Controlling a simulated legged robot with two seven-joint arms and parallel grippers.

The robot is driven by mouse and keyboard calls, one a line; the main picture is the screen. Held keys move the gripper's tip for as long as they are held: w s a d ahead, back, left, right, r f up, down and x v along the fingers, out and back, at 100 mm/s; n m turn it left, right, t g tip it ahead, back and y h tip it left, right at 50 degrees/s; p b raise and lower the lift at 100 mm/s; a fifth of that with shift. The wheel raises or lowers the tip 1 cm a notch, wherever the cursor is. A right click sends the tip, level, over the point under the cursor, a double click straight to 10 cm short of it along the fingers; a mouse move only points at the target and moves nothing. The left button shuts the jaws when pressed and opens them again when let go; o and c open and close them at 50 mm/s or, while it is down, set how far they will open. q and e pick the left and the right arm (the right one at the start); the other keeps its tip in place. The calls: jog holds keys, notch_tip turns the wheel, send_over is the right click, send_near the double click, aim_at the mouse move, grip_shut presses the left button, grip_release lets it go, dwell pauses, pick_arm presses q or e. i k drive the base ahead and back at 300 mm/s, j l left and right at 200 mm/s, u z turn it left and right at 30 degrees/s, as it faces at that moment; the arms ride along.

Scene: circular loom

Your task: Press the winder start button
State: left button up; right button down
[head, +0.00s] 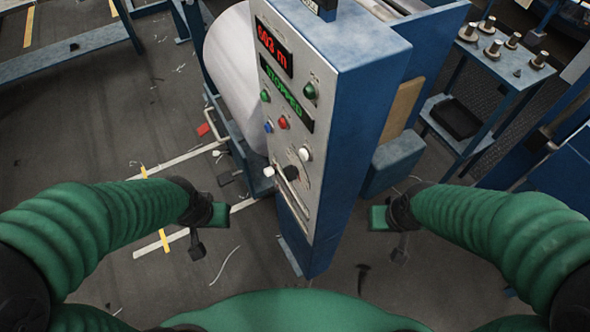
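The winder's control panel (296,150) is the grey face of a tall blue cabinet in the middle of the head view. A red display (272,47) reads what looks like 603 m, and a green display (286,97) reads STOPPED. A larger green button (310,91) sits at the panel's upper right, and a smaller green button (265,96) at its left edge. Their labels are too small to read. My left gripper (208,232) hangs left of the cabinet and my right gripper (389,232) right of it. Both are below the buttons, apart from the panel, with no held object visible.
The panel also has a red button (283,122), a blue button (268,127), a white button (304,154) and a black knob (291,172). A white roll (232,75) stands behind it. A blue cart (500,70) with metal pieces is at right. Scraps litter the floor.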

aim_at(264, 97)
jog(key=j+z, duration=0.15)
jog(key=j, duration=0.2)
jog(key=k+j+z, duration=0.2)
jog(key=j, duration=0.15)
jog(key=j+z, duration=0.15)
jog(key=j, duration=0.25)
jog(key=k, duration=0.6)
jog(key=i+j+z, duration=0.1)
jog(key=j, duration=0.5)
jog(key=i+j+z, duration=0.1)
jog(key=j, duration=0.5)
jog(key=i+j+z, duration=0.15)
jog(key=j, duration=0.45)
jog(key=j+z, duration=0.1)
jog(key=j, duration=0.5)
jog(key=i, duration=0.05)
